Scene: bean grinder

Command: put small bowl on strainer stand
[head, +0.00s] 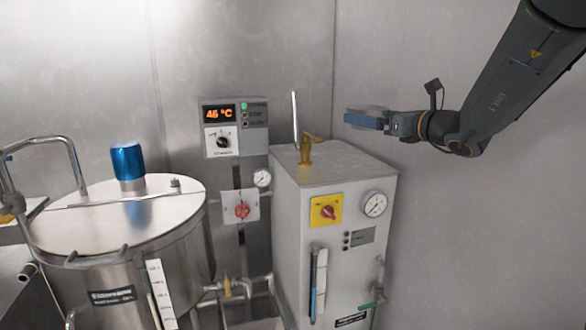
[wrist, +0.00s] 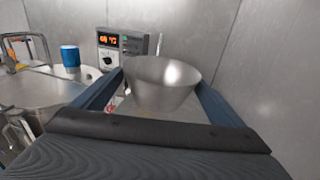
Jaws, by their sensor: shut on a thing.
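My gripper (head: 364,120) is in the upper right of the head view, in the air above the grey boiler box. Its two blue fingers are shut on the small bowl (wrist: 164,85), a plain metal bowl with a wide rim and narrower base. The bowl is upright between the fingers in the wrist view. In the head view the fingers hide most of it. I cannot make out a strainer stand in either view.
The grey box (head: 335,175) has a brass valve (head: 307,149) and an upright pipe on top. A lidded steel vat (head: 150,215) with a blue motor (head: 127,161) stands left. A temperature controller (head: 234,128) hangs on the back wall. Bare wall is close right.

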